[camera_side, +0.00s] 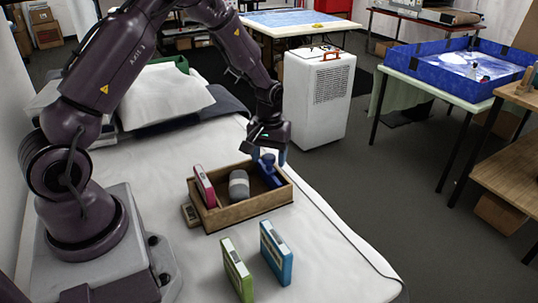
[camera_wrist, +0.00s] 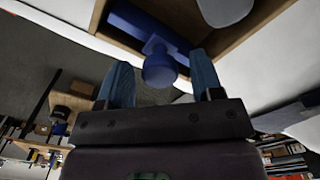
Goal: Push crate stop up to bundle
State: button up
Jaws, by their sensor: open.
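A blue crate stop (camera_side: 269,173) with a round knob stands in the right part of a wooden crate (camera_side: 248,209). In the wrist view the stop's knob (camera_wrist: 158,67) shows between my fingertips, with its blue bar behind. A grey rolled bundle (camera_side: 239,185) lies in the middle of the crate, with a gap between it and the stop. In the wrist view a pale rounded end, likely the bundle (camera_wrist: 224,10), shows at the top. My gripper (camera_side: 269,156) is open, right above the stop. Its two blue fingers (camera_wrist: 163,82) are apart; I cannot tell whether they touch the knob.
A pink case (camera_side: 205,187) stands at the crate's left wall. A green case (camera_side: 236,270) and a blue case (camera_side: 276,253) stand in front of the crate. The white table (camera_side: 335,265) is clear to the right.

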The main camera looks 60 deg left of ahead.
grip_shut()
jog(key=s, duration=0.8)
grip_release()
jog(key=shift+w, duration=0.1)
jog(key=shift+r, duration=0.1)
notch_tip(320, 180, up, 13)
